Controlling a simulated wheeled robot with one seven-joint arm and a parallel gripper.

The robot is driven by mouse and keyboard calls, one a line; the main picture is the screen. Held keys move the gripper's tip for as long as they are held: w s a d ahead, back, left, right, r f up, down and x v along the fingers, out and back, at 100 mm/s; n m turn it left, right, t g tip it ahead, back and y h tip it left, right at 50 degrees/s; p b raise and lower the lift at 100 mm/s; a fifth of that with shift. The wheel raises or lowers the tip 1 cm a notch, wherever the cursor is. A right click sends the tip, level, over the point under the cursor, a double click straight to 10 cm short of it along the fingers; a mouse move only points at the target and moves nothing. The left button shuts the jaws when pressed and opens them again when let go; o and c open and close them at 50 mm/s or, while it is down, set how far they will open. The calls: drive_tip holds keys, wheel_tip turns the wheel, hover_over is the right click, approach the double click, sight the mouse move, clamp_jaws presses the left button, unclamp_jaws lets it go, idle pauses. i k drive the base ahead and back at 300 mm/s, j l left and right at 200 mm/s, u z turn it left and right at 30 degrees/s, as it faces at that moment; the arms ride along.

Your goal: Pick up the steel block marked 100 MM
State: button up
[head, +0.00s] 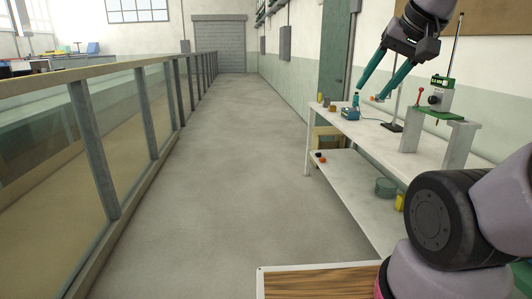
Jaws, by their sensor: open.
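My gripper (367,94) is at the upper right, above the white workbench, with its two long teal fingers spread apart and pointing down to the left. Nothing shows between the fingers. I cannot make out a steel block marked 100 MM; the things on the bench are too small for any marking to be read. Several small things stand at the far end of the bench, among them a yellow one (320,97) and a brown one (333,106). A blue device (350,114) sits near them, below the fingertips in the picture.
The workbench (372,134) runs along the right wall. A stand with a green top (443,115) and a red-knobbed lever rises on it. Its lower shelf (345,180) holds a green round container (385,187). The glass flume (125,120) lines the left. The floor (220,150) between is clear.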

sight(327, 101)
drive_tip(key=i, duration=2.15)
drive_tip(key=i+j+z, duration=0.1)
drive_tip(key=i, duration=0.35)
drive_tip(key=i+j+z, duration=0.1)
drive_tip(key=i, duration=0.4)
drive_tip(key=i+j+z, duration=0.1)
drive_tip(key=i, duration=0.35)
drive_tip(key=i+j+z, duration=0.1)
drive_tip(key=i+j, duration=0.2)
drive_tip(key=i, duration=0.15)
drive_tip(key=i+j+z, duration=0.35)
drive_tip(key=i+z, duration=0.15)
drive_tip(key=i+j+z, duration=0.45)
drive_tip(key=i+j, duration=0.1)
